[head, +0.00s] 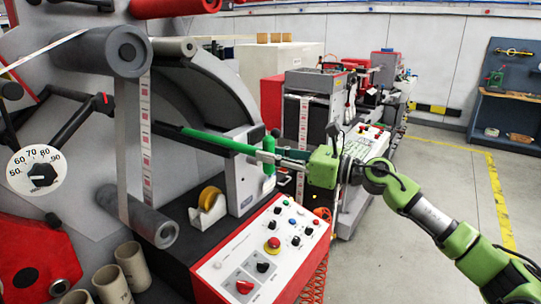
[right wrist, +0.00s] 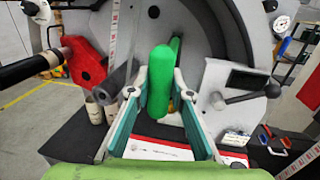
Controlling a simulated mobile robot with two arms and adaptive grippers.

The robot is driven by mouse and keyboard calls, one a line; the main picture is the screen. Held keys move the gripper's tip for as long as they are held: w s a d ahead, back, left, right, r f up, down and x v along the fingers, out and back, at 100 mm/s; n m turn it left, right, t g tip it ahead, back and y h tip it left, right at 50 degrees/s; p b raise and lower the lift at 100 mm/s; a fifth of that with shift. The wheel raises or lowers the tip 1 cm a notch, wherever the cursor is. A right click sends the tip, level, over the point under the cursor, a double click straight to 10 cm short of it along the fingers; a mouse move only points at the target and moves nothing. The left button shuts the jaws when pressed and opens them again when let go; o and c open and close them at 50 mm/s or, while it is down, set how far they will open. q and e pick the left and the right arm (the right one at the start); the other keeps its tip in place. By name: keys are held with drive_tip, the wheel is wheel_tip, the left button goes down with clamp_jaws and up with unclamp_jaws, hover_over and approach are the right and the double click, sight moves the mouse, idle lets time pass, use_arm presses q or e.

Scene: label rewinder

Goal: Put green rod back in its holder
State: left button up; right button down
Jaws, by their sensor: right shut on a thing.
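The green rod (head: 220,142) runs nearly level in front of the rewinder's curved grey housing, with a dark section at its left end. At its right end is an upright green grip (head: 268,174). My right gripper (head: 268,156) is shut on this grip from the right. The rod's left end is near the hanging label strip (head: 146,150). I cannot make out the holder. My left gripper is not in view.
A control panel (head: 262,250) with buttons and a yellow tape roll (head: 208,205) lie below the rod. Grey rollers (head: 115,50) and cardboard cores (head: 132,266) are at the left. Another machine stands behind. The floor at the right is clear.

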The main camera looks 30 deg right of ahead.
drive_tip(key=c, duration=1.8)
unclamp_jaws()
drive_tip(key=shift+o, duration=0.2)
